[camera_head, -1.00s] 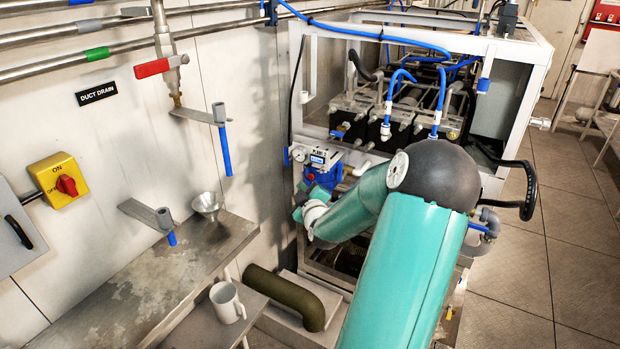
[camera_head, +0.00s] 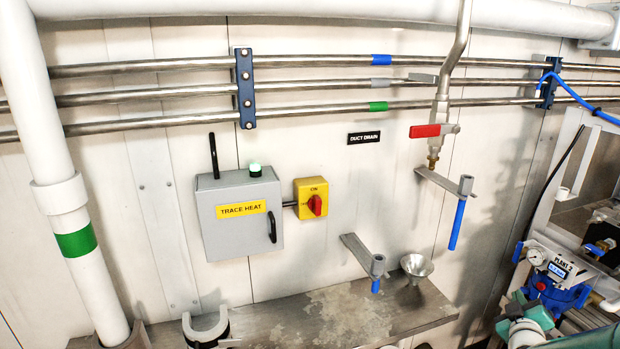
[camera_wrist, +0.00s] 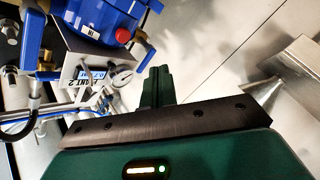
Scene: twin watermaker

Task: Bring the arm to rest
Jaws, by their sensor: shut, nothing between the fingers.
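My gripper (camera_wrist: 158,86) shows in the wrist view, its dark green fingers closed together with nothing between them. Beyond the fingers are the blue PLANT 2 unit (camera_wrist: 100,22) at upper left and a pale wall. In the head view only a teal and white end part of my arm (camera_head: 528,328) shows at the lower right edge, just below the PLANT 2 unit (camera_head: 556,280). The rest of my arm is out of that frame. I cannot tell from these views whether the gripper touches anything.
A steel shelf (camera_head: 290,330) runs along the wall, with a funnel (camera_head: 416,268) by its right end. A grey TRACE HEAT box (camera_head: 238,232), a yellow switch (camera_head: 311,198) and a red-handled valve (camera_head: 425,131) are on the wall. The metal funnel also shows in the wrist view (camera_wrist: 262,88).

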